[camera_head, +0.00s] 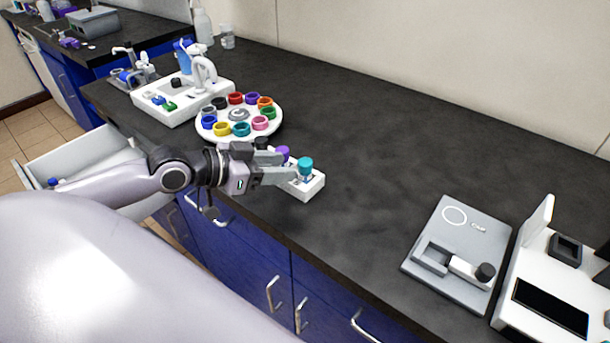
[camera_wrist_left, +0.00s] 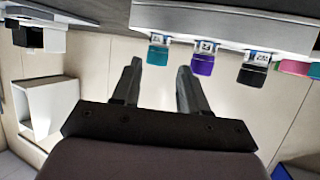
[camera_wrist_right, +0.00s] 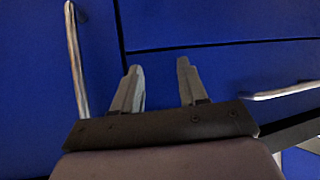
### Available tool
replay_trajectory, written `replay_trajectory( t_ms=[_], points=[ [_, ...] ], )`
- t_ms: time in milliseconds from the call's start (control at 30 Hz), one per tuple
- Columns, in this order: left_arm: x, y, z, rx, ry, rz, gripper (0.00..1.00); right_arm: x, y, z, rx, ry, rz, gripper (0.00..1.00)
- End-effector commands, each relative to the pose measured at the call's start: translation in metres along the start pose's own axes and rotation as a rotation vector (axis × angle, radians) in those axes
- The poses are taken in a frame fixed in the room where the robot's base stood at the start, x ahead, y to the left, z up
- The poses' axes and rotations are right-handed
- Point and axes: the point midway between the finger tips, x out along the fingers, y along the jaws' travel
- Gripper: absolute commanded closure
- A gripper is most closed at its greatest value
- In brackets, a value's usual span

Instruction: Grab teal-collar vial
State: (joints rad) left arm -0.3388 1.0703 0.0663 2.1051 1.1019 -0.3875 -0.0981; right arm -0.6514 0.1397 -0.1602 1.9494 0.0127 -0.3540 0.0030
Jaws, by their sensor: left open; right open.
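The teal-collar vial (camera_head: 306,164) stands in a small white rack (camera_head: 313,188) near the table's front edge. Its teal cap also shows in the left wrist view (camera_wrist_left: 158,55), just beyond the gap between my left fingertips. A purple vial (camera_wrist_left: 203,64) and a black vial (camera_wrist_left: 252,75) stand beside it in the rack. In the head view my left gripper (camera_head: 284,166) is at the rack, close to the teal vial, and partly hides the other vials. It is open, with nothing between its fingers. My right gripper (camera_wrist_right: 160,67) is open and empty, facing blue cabinet fronts.
A round white carousel (camera_head: 276,128) with several coloured rings stands behind the rack. A white station (camera_head: 226,90) with a pump-like part is at the back left. A grey device (camera_head: 430,235) and a white device (camera_head: 515,270) are at the right. The table between is clear.

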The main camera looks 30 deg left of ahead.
Motion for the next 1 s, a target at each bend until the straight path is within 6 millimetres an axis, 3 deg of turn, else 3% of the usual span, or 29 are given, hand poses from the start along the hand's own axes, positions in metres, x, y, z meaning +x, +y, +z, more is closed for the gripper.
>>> replay_trajectory(
  t_ms=[500, 833, 867, 967, 1000],
  points=[
    [0.042, 0.003, -0.001, -0.001, 0.003, 0.000, 0.57, -0.001, 0.000, -0.002, 0.000, 0.001, 0.001, 0.57],
    [0.045, 0.003, 0.000, 0.001, 0.000, 0.000, 0.57, -0.001, 0.001, -0.002, 0.000, 0.001, 0.001, 0.57],
    [0.045, 0.003, 0.000, 0.001, 0.000, 0.000, 0.63, -0.001, 0.001, -0.002, 0.000, 0.002, 0.001, 0.57],
    [0.045, 0.003, -0.001, 0.001, 0.000, 0.000, 0.96, -0.001, 0.001, -0.002, 0.000, 0.002, 0.001, 0.57],
    [0.045, 0.003, -0.001, 0.001, 0.000, 0.000, 0.99, -0.001, 0.001, -0.002, 0.000, 0.002, 0.001, 0.57]
  ],
)
